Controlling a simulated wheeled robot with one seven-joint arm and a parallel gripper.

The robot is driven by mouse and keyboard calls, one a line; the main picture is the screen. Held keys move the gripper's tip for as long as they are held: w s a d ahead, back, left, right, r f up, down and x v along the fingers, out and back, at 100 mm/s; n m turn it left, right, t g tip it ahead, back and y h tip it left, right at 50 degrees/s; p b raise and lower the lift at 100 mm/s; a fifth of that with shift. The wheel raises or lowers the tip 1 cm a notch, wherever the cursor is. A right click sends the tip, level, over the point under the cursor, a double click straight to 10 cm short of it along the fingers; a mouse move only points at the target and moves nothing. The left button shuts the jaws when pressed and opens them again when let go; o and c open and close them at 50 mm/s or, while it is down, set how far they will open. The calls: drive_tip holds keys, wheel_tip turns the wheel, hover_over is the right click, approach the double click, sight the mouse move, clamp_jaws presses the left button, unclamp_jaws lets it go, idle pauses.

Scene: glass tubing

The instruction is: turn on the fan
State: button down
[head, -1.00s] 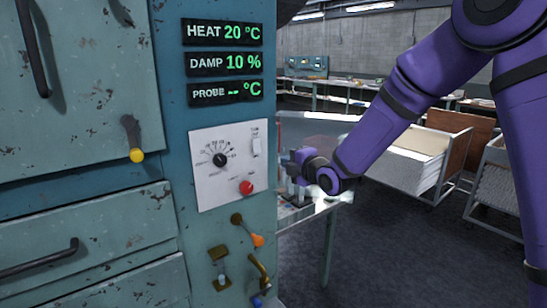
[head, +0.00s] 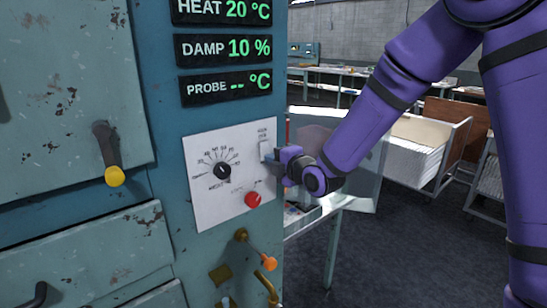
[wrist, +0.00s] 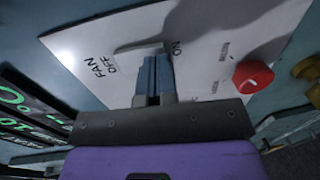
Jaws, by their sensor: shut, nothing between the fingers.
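The fan switch is a pale rocker (head: 265,150) at the upper right of the white control panel (head: 205,208). In the wrist view the switch (wrist: 138,46) sits between the "FAN OFF" and "ON" lettering, partly hidden behind my fingers. My gripper (head: 274,160) is at the panel's right edge, right by the switch. In the wrist view my gripper (wrist: 153,62) is shut and empty, its fingertips over the switch. I cannot tell whether they press on it, or which way the rocker is tipped.
The panel also bears a black dial (head: 222,171) and a red button (head: 253,199); the button (wrist: 253,76) shows in the wrist view too. Below are an orange-tipped lever (head: 268,263) and brass fittings. A yellow-knobbed handle (head: 114,175) is at left. A table stands behind my gripper.

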drive_tip(key=shift+w+a, duration=0.15)
drive_tip(key=shift+w, duration=0.05)
idle(0.3)
drive_tip(key=shift+w+a+f, duration=0.1)
drive_tip(key=shift+w, duration=0.05)
